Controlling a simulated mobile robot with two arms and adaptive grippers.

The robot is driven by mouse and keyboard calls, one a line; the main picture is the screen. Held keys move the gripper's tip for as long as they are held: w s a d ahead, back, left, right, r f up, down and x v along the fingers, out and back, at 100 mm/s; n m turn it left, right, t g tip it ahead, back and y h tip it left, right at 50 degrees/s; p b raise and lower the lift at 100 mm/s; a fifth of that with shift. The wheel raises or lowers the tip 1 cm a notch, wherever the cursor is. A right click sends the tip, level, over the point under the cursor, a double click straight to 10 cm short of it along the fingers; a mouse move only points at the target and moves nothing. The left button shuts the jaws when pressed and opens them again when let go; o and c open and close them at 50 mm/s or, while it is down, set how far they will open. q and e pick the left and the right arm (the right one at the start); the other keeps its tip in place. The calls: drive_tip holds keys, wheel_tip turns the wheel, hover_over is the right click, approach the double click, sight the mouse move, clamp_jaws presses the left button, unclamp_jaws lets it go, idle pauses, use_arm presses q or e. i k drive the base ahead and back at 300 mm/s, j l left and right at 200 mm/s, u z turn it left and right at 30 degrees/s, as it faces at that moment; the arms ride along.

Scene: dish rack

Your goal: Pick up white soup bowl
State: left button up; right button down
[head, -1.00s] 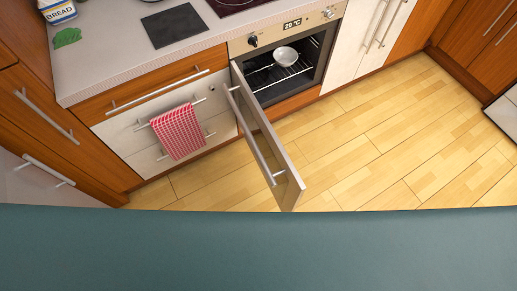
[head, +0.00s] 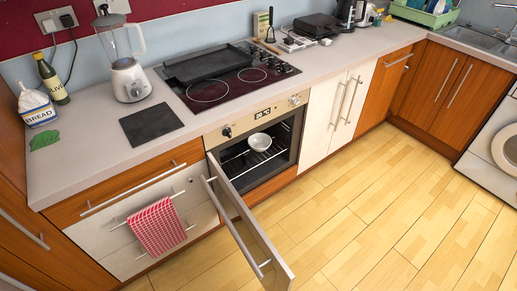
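A white bowl (head: 260,142) sits on the wire rack inside the oven (head: 264,158), upright and close to the front opening. The oven door (head: 248,222) is open and swings out to the left into the room. Neither of my grippers shows in the head view.
The grey counter (head: 84,160) holds a blender (head: 128,78), a black slab (head: 151,123), a bread bag (head: 36,104) and a bottle (head: 51,80). A dark pan lies on the hob (head: 226,82). A green dish rack (head: 424,12) stands by the sink. The wooden floor (head: 385,215) is clear.

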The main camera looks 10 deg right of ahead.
sight(260, 142)
drive_tip(key=l+u, duration=0.1)
drive_tip(key=u, duration=0.65)
drive_tip(key=i+l+u, duration=0.1)
drive_tip(key=l+u, duration=0.3)
drive_tip(key=l, duration=0.2)
drive_tip(key=l+u, duration=0.4)
drive_tip(key=l, duration=0.2)
drive_tip(key=k+l+u, duration=0.1)
drive_tip(key=l+u, duration=0.35)
drive_tip(key=l, duration=0.15)
drive_tip(key=k+l, duration=0.1)
drive_tip(key=l, duration=0.3)
drive_tip(key=k+l, duration=0.1)
drive_tip(key=l, duration=0.3)
drive_tip(key=k+l, duration=0.1)
drive_tip(key=l, duration=0.3)
drive_tip(key=k+l, duration=0.15)
drive_tip(key=l, duration=0.25)
drive_tip(key=i+u, duration=0.05)
